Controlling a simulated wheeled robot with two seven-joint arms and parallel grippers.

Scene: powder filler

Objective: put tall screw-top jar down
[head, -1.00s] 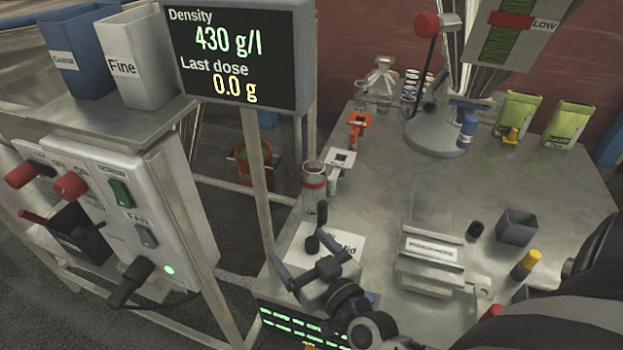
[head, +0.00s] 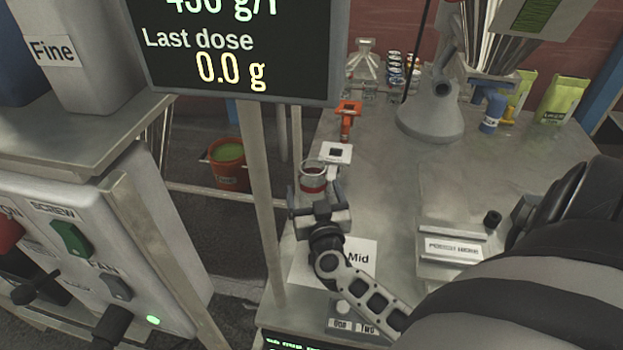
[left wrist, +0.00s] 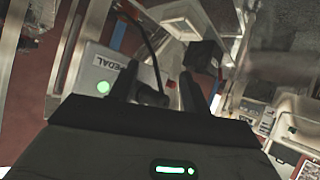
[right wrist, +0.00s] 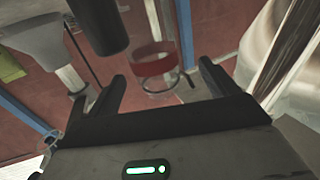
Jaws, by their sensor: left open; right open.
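The tall screw-top jar (head: 313,174) is clear with a red band and an open top. It stands upright near the left edge of the steel table (head: 390,190); its lower part is hidden behind my right gripper (head: 316,197). That gripper is open, with its fingers pointing at the jar. In the right wrist view the red-banded jar (right wrist: 155,60) shows beyond and between the open fingers (right wrist: 160,88); I cannot tell whether they touch it. My left gripper (left wrist: 158,88) is open in the left wrist view, near a grey box marked PEDAL (left wrist: 103,75).
A white-topped stand (head: 335,153) and an orange holder (head: 348,115) are behind the jar. A "Mid" card (head: 355,258) lies in front. The display screen (head: 235,45) and its post rise at left. A metal block (head: 450,247) sits to the right; the table centre is clear.

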